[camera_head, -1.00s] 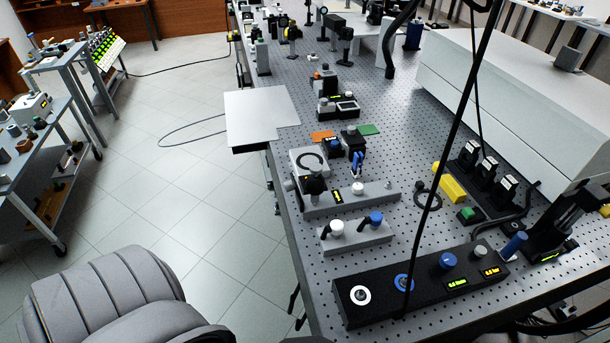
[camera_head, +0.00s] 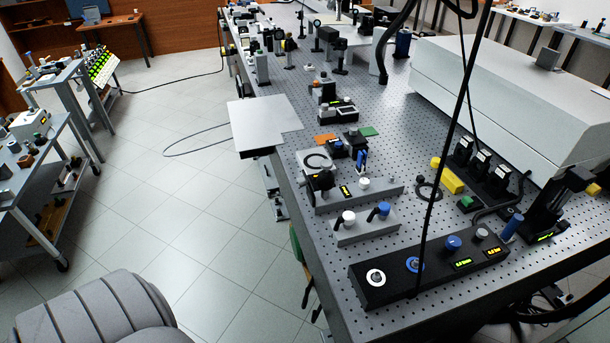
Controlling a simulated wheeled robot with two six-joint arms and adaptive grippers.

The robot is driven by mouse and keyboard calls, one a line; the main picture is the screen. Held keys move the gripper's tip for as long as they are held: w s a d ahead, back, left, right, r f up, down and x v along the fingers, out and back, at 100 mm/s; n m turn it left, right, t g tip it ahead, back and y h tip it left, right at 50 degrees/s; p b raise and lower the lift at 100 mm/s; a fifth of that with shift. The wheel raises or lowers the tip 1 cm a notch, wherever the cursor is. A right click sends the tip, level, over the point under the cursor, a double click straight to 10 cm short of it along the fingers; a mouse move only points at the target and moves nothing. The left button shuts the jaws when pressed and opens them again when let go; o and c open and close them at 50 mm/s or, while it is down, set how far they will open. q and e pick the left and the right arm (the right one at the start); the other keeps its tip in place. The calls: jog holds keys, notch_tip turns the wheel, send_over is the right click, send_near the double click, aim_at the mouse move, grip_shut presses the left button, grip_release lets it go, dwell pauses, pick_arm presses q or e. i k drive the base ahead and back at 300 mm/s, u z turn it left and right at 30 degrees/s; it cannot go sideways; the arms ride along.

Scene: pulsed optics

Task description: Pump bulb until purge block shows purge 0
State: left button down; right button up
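No part is clearly labelled as the purge block, and I cannot make out a bulb for certain. A grey block (camera_head: 384,190) with a white knob, a dark fitting and a small lit green display stands on the optical table; its digits are too small to read. In front of it is a smaller grey block (camera_head: 368,230) with a white knob and a blue knob. A long black panel (camera_head: 398,288) at the near edge bears round controls and two lit displays, also unreadable. Neither of my grippers is in view.
A long light-grey housing (camera_head: 520,110) fills the right.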

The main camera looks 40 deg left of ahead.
aim_at(326, 164)
jog(key=u, duration=0.05)
jog(key=k, duration=0.65)
jog(key=u, duration=1.3)
jog(key=i, duration=0.9)
jog(key=z, duration=1.15)
